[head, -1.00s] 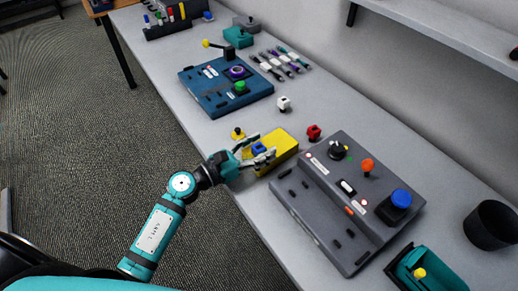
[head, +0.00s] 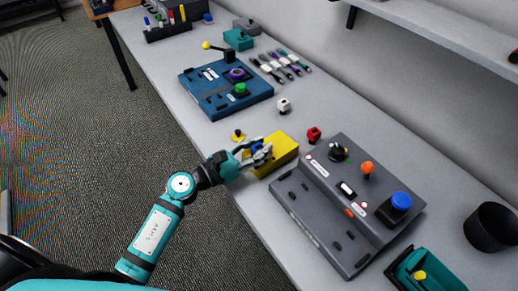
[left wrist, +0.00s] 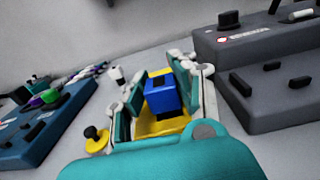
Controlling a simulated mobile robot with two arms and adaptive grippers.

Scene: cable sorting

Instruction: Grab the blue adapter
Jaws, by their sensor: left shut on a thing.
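The blue adapter (left wrist: 161,92) is a small blue block with a dark top, in the middle of the left wrist view. It also shows in the head view (head: 256,148), partly hidden by the fingers. My left gripper (head: 262,153) is shut on it, with one finger on each side, as the left wrist view shows (left wrist: 158,95). Behind and under the adapter is a yellow box (head: 286,147); I cannot tell whether the adapter touches it. My right gripper is in neither view.
A grey control panel (head: 318,205) stands close on the right of the yellow box. A yellow knob-shaped piece (head: 237,136), a white piece (head: 284,104) and a red piece (head: 314,134) stand nearby. A blue panel (head: 205,98) lies farther back.

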